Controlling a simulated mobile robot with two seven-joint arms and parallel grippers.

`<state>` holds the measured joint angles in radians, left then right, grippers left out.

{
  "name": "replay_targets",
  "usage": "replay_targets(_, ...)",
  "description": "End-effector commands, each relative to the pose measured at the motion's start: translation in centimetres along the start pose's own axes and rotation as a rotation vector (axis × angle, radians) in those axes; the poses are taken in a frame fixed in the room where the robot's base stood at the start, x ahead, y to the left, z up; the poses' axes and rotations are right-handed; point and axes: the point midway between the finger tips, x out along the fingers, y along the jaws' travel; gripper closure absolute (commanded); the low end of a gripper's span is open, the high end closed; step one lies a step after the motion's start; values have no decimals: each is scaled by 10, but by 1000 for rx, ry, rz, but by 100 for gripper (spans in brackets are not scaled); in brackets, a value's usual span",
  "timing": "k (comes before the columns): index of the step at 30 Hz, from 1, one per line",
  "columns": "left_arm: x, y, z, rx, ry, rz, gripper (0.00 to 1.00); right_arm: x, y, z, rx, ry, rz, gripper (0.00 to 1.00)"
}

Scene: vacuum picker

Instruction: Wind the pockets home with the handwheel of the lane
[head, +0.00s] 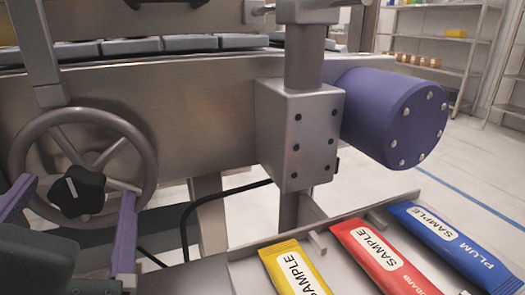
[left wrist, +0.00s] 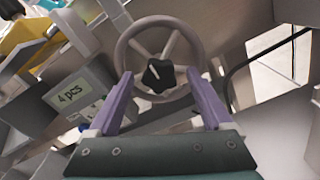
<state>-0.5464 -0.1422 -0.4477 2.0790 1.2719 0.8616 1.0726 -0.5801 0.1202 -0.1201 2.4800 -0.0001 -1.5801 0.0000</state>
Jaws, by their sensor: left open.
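Grey blocks (head: 130,46), possibly the pockets, line the lane's top. My right gripper is out of view.
A purple motor drum (head: 395,115) and grey gearbox (head: 298,135) stick out right of the wheel. A tray (head: 245,270) in front holds yellow (head: 294,268), red (head: 380,258) and blue (head: 455,245) sample packets. A "4 pcs" label (left wrist: 70,98) shows left in the wrist view.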

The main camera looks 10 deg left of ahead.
Motion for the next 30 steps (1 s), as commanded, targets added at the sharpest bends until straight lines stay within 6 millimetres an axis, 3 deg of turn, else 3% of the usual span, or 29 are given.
replay_targets(6, -46, 0, -1, 1, 2, -4, 16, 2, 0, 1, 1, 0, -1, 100)
replay_targets(12, -76, 0, 0, -1, 1, -1, 16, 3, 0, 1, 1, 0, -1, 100)
replay_targets(25, -82, 1, 3, 1, -6, -2, 16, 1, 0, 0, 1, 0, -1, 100)
replay_targets(28, -78, 1, 28, 50, -62, -41, 16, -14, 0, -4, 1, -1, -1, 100)
replay_targets(30, -73, 0, 64, 135, -154, -101, 16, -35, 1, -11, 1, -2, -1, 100)
